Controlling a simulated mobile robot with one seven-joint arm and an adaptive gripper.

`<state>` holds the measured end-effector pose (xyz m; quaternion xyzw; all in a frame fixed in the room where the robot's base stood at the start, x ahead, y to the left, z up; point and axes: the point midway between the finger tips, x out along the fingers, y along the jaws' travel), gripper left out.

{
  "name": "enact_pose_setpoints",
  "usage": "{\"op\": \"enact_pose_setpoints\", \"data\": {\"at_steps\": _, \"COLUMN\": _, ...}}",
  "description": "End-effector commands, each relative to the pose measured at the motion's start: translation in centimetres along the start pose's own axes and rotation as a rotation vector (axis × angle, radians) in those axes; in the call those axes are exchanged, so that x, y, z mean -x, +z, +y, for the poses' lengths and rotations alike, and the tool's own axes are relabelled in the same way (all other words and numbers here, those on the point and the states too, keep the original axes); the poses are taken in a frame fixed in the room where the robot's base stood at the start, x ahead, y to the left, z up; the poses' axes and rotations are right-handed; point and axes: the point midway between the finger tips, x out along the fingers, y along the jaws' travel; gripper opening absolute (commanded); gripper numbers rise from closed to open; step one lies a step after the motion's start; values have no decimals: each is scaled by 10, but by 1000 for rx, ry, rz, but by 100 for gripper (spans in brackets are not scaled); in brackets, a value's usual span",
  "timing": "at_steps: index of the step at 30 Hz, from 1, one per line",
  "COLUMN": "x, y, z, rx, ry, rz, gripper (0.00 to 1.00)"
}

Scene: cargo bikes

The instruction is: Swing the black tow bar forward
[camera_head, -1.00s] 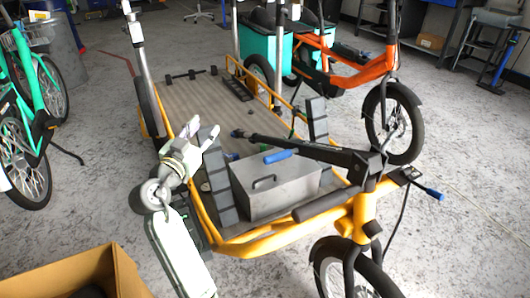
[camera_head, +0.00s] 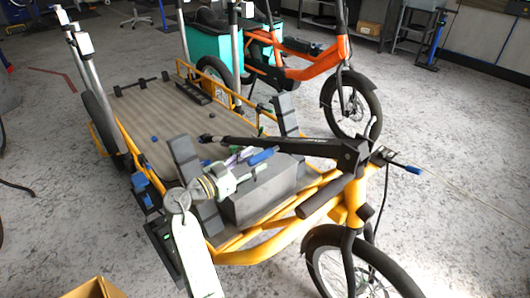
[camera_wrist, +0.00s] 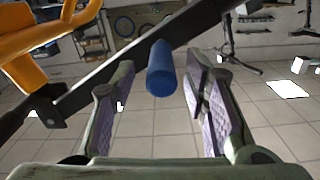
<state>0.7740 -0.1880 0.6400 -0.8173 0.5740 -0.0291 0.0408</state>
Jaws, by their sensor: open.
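The black tow bar (camera_head: 275,145) runs from the pivot at the front of the yellow cargo bike (camera_head: 352,200) back and left over the cargo bed. A blue grip (camera_head: 262,156) sits at the bar. In the wrist view, the blue grip (camera_wrist: 162,70) points towards the camera, with the dark bar (camera_wrist: 130,68) crossing diagonally behind it. My gripper (camera_head: 240,163) is open at the left of the grip, above the grey box. In the wrist view, the grip shows between the two spread fingers of my gripper (camera_wrist: 160,95), with gaps at both sides. Contact is not visible.
The grey metal box (camera_head: 265,192) lies on the cargo bed under the bar. Dark upright blocks (camera_head: 185,160) stand beside it. An orange bike (camera_head: 315,65) with teal boxes is behind. A cardboard box (camera_head: 95,288) is at the lower left. The floor at right is clear.

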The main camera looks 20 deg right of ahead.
Motion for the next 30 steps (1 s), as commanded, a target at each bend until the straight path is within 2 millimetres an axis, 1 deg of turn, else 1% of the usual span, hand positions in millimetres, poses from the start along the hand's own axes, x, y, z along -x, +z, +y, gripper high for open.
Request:
{"op": "enact_pose_setpoints", "data": {"at_steps": 1, "x": -11, "y": -2, "z": 1, "rx": 0, "ry": 4, "rz": -1, "gripper": 41}}
{"op": "enact_pose_setpoints", "data": {"at_steps": 6, "x": -38, "y": -2, "z": 0, "rx": 1, "ry": 2, "rz": 0, "gripper": 41}}
{"op": "enact_pose_setpoints", "data": {"at_steps": 9, "x": -48, "y": -1, "z": 0, "rx": 1, "ry": 0, "rz": -1, "gripper": 41}}
{"op": "enact_pose_setpoints", "data": {"at_steps": 12, "x": -54, "y": 0, "z": 0, "rx": 0, "ry": -1, "rz": -1, "gripper": 41}}
{"op": "enact_pose_setpoints", "data": {"at_steps": 21, "x": -56, "y": 0, "z": -1, "rx": -1, "ry": -2, "rz": -1, "gripper": 41}}
{"op": "enact_pose_setpoints", "data": {"at_steps": 30, "x": -55, "y": 0, "z": -1, "rx": 0, "ry": -2, "rz": -1, "gripper": 21}}
